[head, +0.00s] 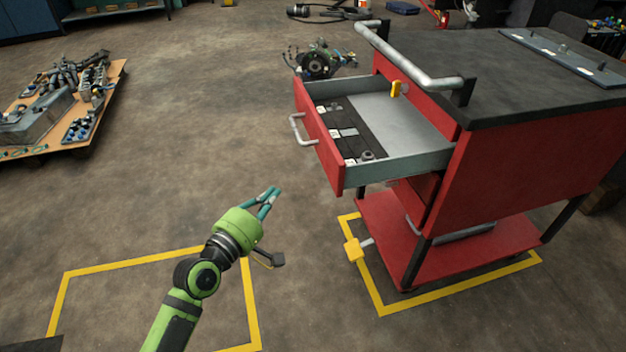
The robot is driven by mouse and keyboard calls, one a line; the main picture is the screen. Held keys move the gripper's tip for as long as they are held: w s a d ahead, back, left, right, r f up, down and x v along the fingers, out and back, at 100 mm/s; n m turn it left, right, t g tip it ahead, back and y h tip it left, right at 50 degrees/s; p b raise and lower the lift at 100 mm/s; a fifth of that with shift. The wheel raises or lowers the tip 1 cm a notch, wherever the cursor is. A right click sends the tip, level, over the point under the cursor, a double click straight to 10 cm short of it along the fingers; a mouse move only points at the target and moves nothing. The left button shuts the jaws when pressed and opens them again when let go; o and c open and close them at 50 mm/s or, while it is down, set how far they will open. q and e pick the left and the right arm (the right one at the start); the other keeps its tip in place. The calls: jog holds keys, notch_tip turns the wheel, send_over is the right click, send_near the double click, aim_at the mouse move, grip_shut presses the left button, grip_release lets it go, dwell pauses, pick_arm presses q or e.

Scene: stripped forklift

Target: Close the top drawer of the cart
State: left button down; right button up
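The red cart (540,150) with a dark top stands at the right. Its top drawer (318,135) is pulled well out to the left, with a red front and grey walls. The silver drawer handle (301,130) is on that front. Inside lie a dark strip with small light labels and a small round dark part. My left gripper (273,190), with teal fingers, is in front of and lower left in the picture from the drawer front, apart from it. It holds nothing I can see; its finger gap is unclear. My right gripper is out of view.
A silver push bar (410,62) runs along the cart's near left top edge. A red lower shelf (470,250) is below. Yellow floor lines (450,289) mark the cart's spot. A pallet with metal parts (60,105) is at far left. The floor left of the drawer is clear.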

pick_arm(q)
jog(key=b, duration=0.2)
send_near(323, 153)
jog(key=w+a, duration=0.2)
jog(key=w, duration=0.1)
jog(key=d, duration=0.1)
jog(key=w+d, duration=0.1)
jog(key=d, duration=0.1)
jog(key=shift+w+d+p, duration=0.25)
jog(key=shift+w+p, duration=0.1)
jog(key=shift+w+d, duration=0.1)
jog(key=shift+d, duration=0.35)
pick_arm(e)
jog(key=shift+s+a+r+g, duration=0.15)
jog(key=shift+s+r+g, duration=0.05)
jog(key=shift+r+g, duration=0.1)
